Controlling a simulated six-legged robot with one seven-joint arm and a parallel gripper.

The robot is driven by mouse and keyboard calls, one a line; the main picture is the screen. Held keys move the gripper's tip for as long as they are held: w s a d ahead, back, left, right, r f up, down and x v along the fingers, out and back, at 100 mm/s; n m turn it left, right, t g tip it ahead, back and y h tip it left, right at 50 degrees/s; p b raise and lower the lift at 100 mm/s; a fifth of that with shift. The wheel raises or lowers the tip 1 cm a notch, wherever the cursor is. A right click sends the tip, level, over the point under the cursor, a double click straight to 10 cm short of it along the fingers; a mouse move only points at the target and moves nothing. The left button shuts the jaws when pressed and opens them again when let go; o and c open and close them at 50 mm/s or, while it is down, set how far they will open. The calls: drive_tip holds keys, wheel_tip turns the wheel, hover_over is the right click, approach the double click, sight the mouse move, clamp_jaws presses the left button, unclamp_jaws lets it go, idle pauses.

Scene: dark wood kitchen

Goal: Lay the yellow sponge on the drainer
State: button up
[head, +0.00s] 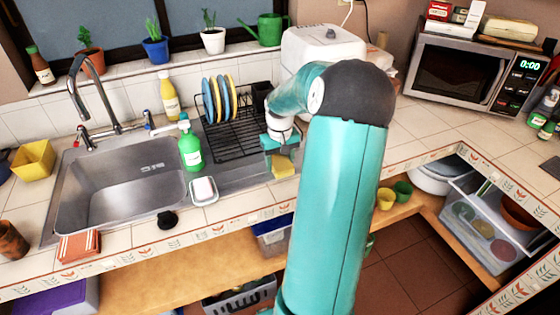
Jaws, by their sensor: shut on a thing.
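The yellow sponge (284,167) shows at the lower end of my gripper (281,157), which is shut on it. The sponge is over the front right part of the steel drainer area, close to the counter's front. I cannot tell whether it touches the surface below. The drainer has a black wire rack (232,140) with several blue and yellow plates standing upright at its back left. My arm hides the part of the counter to the right of the sponge.
A green soap bottle (189,148) and a white soap dish (203,191) stand left of the drainer. The sink (130,187) is further left. A white appliance (318,45) stands behind my arm. A microwave (462,75) is at the right.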

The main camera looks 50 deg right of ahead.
sight(280, 160)
drive_tip(key=shift+f, duration=0.15)
drive_tip(key=o, duration=1)
drive_tip(key=shift+c, duration=0.2)
wheel_tip(280, 160, up, 12)
drive_tip(key=w+a+r+n+h, duration=0.1)
drive_tip(key=w+a+r, duration=0.1)
drive_tip(key=a, duration=0.4)
drive_tip(key=w+a+r+n, duration=0.1)
drive_tip(key=w+a+r, duration=0.15)
drive_tip(key=a, duration=0.35)
drive_tip(key=s+a+r+n+t+h, duration=0.1)
drive_tip(key=s+a+r+t, duration=0.15)
drive_tip(key=a, duration=1.05)
drive_tip(key=s+a+n+t+y, duration=0.1)
drive_tip(key=s+a, duration=0.4)
drive_tip(key=a, duration=0.3)
drive_tip(key=s+a+n+t+y, duration=0.1)
drive_tip(key=s+a+n+t, duration=0.1)
drive_tip(key=s+a, duration=0.3)
drive_tip(key=a, duration=0.3)
drive_tip(key=shift+a+f, duration=0.15)
drive_tip(key=shift+a, duration=0.25)
